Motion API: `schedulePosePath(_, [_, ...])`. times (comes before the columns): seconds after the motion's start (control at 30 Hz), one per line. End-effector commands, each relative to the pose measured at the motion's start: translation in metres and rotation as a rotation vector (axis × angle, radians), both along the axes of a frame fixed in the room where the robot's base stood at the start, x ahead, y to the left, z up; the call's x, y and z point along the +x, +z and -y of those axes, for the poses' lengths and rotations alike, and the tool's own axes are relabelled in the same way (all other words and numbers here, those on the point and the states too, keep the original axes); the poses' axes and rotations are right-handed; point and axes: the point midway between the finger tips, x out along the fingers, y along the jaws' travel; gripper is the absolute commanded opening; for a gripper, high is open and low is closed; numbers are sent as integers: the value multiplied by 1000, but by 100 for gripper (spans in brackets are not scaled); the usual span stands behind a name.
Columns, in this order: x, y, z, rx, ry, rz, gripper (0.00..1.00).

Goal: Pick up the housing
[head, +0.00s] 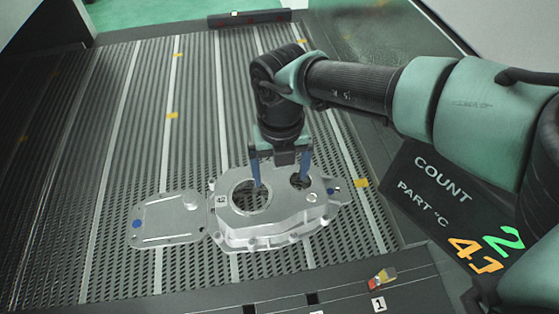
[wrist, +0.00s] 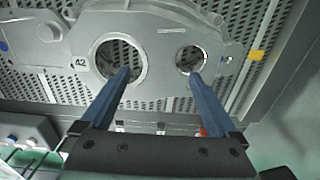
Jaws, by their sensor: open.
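The housing (head: 282,222) is a silver-grey aluminium casting with a large round opening, a smaller round opening and a tag marked 42. It lies on the slatted conveyor surface. My gripper (head: 279,184) is open above it, pointing down, with its two blue fingers spread. In the wrist view the housing (wrist: 160,38) fills the upper middle. There one fingertip of my gripper (wrist: 160,76) overlaps the large opening and the other the lower edge of the small opening. I cannot tell whether the fingertips touch the casting or reach into the openings.
A flat grey cover plate (head: 165,219) with a blue dot lies left of the housing, close against it. The conveyor (head: 120,110) is free behind them. A dark front rail (head: 330,298) carries a tag marked 1. A display (head: 450,200) reading COUNT stands at the right.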

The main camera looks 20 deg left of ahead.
Motion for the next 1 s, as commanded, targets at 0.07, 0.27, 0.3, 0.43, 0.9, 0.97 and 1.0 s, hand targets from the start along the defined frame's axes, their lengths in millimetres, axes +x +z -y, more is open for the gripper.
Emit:
schedulePosePath(0.07, [-1,-8,-1,1,1,-3,95])
schedulePosePath(0.27, [-1,-23,-1,1,0,-3,95])
schedulePosePath(0.3, [-1,-28,-1,3,1,-3,95])
schedulePosePath(0.43, [-1,-48,-2,3,1,-3,95])
schedulePosePath(0.9, [0,-68,-1,2,2,0,84])
schedulePosePath(0.97, [0,-68,-1,2,2,0,73])
schedulePosePath(1.0, [0,-68,-1,2,2,0,66])
